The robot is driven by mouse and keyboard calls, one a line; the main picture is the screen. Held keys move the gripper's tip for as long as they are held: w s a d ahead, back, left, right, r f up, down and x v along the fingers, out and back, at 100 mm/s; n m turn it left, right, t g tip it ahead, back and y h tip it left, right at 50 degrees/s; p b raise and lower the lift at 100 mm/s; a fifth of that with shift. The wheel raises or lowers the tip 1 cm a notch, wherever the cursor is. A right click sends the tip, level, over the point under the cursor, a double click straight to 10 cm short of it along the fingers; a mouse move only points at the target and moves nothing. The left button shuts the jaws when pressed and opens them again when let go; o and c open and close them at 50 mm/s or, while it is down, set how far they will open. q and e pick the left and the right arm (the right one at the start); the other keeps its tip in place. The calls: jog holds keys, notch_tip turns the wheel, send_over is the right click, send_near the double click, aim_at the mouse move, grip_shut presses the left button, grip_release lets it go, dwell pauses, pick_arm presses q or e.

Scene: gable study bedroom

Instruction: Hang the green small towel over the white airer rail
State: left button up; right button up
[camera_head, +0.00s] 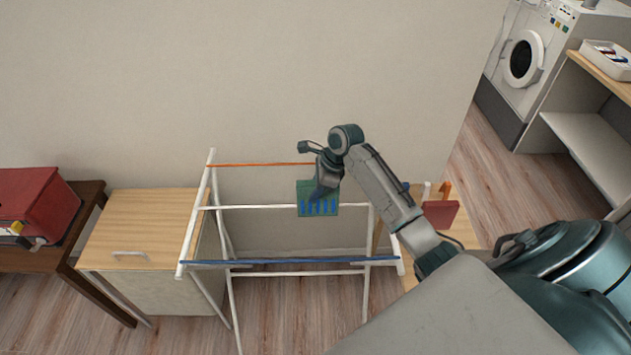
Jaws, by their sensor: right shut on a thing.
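The green small towel (304,200), with blue stripes near its lower edge, is at the middle of the airer. My right gripper (322,190) is shut on it from above, fingers pointing down. The white airer rail (255,207) runs between the orange rail (250,165) at the back and the blue rail (290,262) at the front. The towel covers part of the white rail in this view. I cannot tell whether it rests over the rail or is held just in front of or above it. My left gripper is not in view.
A wooden-topped cabinet (145,225) stands left of the airer, with a dark table (88,205) and red box (40,205) beyond. A dark red object (440,213) is right of the airer, near my right arm. A washing machine (525,62) stands at the far right.

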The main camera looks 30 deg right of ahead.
aim_at(317, 205)
notch_tip(317, 205, down, 4)
jog(key=shift+r, duration=0.1)
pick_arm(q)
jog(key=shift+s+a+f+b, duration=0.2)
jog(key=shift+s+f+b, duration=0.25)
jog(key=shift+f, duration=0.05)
pick_arm(e)
jog(key=shift+f, duration=2.3)
jog(key=o, duration=1.1)
jog(key=shift+d+r, duration=0.25)
jog(key=shift+r, duration=0.2)
jog(key=b+v, duration=0.3)
jog(key=v, duration=0.6)
jog(key=shift+s+d+r, duration=0.1)
jog(key=shift+s+r, duration=0.05)
jog(key=shift+r, duration=0.25)
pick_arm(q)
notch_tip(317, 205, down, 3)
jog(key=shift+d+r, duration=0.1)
